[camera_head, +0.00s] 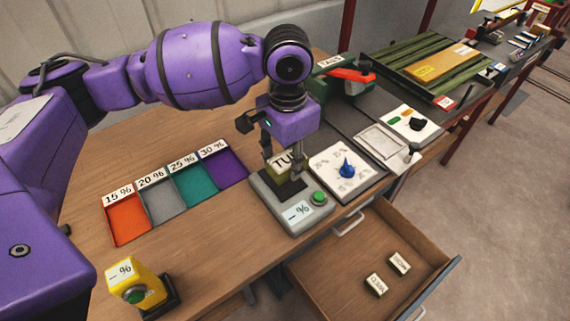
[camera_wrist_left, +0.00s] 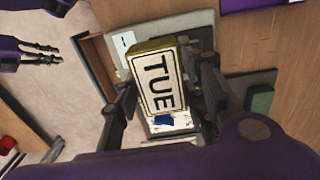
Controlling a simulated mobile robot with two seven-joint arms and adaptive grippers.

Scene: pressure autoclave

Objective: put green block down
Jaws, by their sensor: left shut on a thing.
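The held block (camera_head: 283,161) is olive-green with a white face reading TUE. It shows large and tilted in the left wrist view (camera_wrist_left: 155,84). My left gripper (camera_head: 283,152) is shut on it, one finger on each side. The block is over the black pad of a grey device (camera_head: 265,197) with a green button and a "- %" label. I cannot tell whether it touches the pad. My right gripper (camera_wrist_left: 42,53) shows only in the left wrist view, at upper left, with its fingers apart and nothing between them.
Left of the device is a tray with coloured compartments (camera_head: 145,233) labelled 15 to 30 %. A yellow button box (camera_head: 134,283) stands at front left. A dial panel (camera_head: 346,169) is right of the device. The open drawer (camera_head: 345,273) holds two labelled blocks.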

